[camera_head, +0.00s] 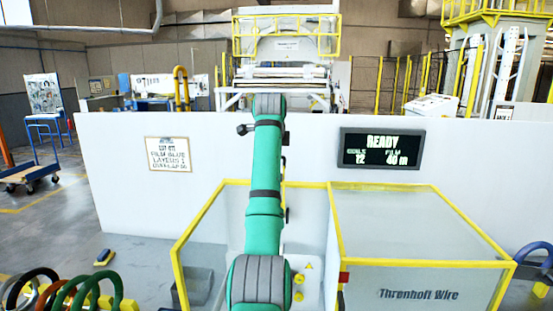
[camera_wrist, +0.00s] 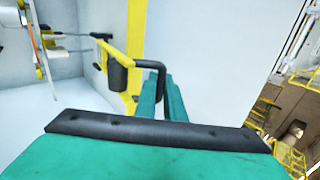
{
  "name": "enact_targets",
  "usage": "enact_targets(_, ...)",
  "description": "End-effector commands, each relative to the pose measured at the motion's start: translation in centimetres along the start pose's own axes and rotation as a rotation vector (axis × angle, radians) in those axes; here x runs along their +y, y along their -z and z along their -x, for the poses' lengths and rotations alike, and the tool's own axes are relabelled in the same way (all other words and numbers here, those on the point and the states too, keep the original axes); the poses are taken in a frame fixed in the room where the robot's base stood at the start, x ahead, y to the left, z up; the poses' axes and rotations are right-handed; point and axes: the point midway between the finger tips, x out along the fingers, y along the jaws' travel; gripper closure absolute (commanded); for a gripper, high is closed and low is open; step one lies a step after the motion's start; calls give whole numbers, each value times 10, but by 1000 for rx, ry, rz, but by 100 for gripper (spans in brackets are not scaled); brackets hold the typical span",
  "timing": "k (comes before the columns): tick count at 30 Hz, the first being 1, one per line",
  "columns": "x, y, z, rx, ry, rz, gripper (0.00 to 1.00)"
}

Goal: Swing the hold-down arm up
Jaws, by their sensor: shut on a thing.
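My gripper (camera_wrist: 162,88), with two green fingers, is at the middle of the wrist view. It is shut on the dark bent bar (camera_wrist: 149,64), which looks like the handle of the hold-down arm. The hold-down arm (camera_wrist: 119,51) is a yellow bar with a dark roller (camera_wrist: 117,75) hanging just left of my fingers. Where the fingers meet the bar is partly hidden by the fingers. In the head view my own green arm covers the middle, and neither my gripper nor the hold-down arm can be made out.
A yellow-framed enclosure (camera_head: 420,264) stands at the front right in the head view. A white wall (camera_head: 120,190) with a READY display (camera_head: 382,148) runs behind it. Coloured coils (camera_head: 75,290) stand at the lower left. A yellow post (camera_wrist: 136,40) is close behind the roller.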

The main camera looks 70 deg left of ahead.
Motion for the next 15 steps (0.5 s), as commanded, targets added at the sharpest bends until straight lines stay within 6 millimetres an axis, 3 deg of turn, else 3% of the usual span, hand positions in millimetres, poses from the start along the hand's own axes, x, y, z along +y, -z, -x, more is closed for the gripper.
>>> enact_targets(3,5,-5,-5,-6,-12,5,100)
enact_targets(4,5,-5,-5,-6,-12,5,84)
enact_targets(6,4,-4,-4,-6,-11,4,72)
enact_targets(15,2,-2,-1,-2,-4,1,72)
